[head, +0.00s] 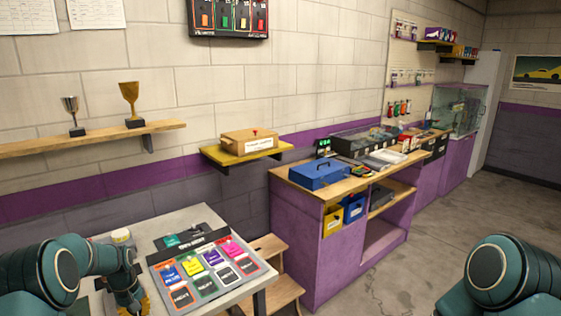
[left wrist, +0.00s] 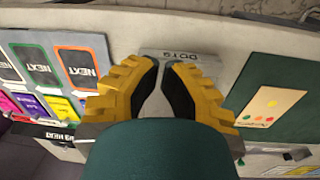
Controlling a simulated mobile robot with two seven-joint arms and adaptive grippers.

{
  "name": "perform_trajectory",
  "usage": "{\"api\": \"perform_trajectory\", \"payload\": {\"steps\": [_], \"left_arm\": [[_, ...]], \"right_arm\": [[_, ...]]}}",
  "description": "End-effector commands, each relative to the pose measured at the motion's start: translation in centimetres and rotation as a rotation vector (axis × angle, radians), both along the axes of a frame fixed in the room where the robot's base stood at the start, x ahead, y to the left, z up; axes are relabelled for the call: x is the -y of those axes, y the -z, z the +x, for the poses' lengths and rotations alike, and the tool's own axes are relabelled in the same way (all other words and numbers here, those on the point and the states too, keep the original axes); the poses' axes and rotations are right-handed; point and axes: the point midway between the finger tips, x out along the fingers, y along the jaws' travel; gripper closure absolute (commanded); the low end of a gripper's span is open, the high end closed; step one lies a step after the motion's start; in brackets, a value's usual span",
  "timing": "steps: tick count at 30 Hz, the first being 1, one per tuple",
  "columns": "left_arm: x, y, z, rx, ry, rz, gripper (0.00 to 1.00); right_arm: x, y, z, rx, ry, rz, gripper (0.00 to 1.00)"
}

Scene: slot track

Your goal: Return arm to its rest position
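My left arm comes in at the lower left of the head view. Its gripper (head: 136,303) points down over the near left part of the light table (head: 195,218), partly cut off by the bottom edge. In the left wrist view the yellow fingers (left wrist: 160,66) nearly meet at the tips, with nothing seen between them. Beyond the tips is a grey plate (left wrist: 186,60) with upside-down lettering; I cannot tell its height below them. My right arm (head: 505,280) shows at the lower right of the head view; its gripper is out of view.
A board of coloured cards (head: 212,268) lies on the table to the right of my left gripper. A dark green sheet (left wrist: 275,95) lies on the other side. A wooden step stool (head: 281,288) and a purple counter (head: 300,240) stand beyond. Concrete floor is clear between counter and right arm.

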Motion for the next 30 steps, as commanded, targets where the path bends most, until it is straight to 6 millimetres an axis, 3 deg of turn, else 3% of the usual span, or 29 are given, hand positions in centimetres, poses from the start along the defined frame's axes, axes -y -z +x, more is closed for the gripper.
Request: {"api": "perform_trajectory", "payload": {"steps": [1,5,8,12,18,24,30], "left_arm": [[1.9,1.7,-0.4,0.005,0.027,-0.018,1.00],[6.7,5.4,-1.6,0.038,0.092,-0.057,1.00],[11.4,8.4,-3.4,0.067,0.151,-0.095,1.00],[18.8,12.3,-7.7,0.112,0.239,-0.150,1.00],[27.6,15.1,-15.9,0.169,0.352,-0.206,1.00],[31.8,15.3,-22.4,0.204,0.424,-0.228,1.00],[32.8,15.0,-24.4,0.217,0.445,-0.232,1.00]], "right_arm": [[-0.1,0.5,0.0,-0.001,-0.001,0.000,1.00],[-0.1,1.2,0.0,-0.002,-0.003,0.000,1.00],[-0.1,1.9,-0.1,-0.004,-0.004,-0.001,1.00],[-0.2,3.1,-0.2,-0.007,-0.005,-0.002,1.00],[-0.3,4.6,-0.4,-0.011,-0.007,-0.003,1.00],[-0.3,5.5,-0.4,-0.013,-0.009,-0.005,1.00],[-0.3,5.6,-0.5,-0.014,-0.011,-0.005,1.00]]}}
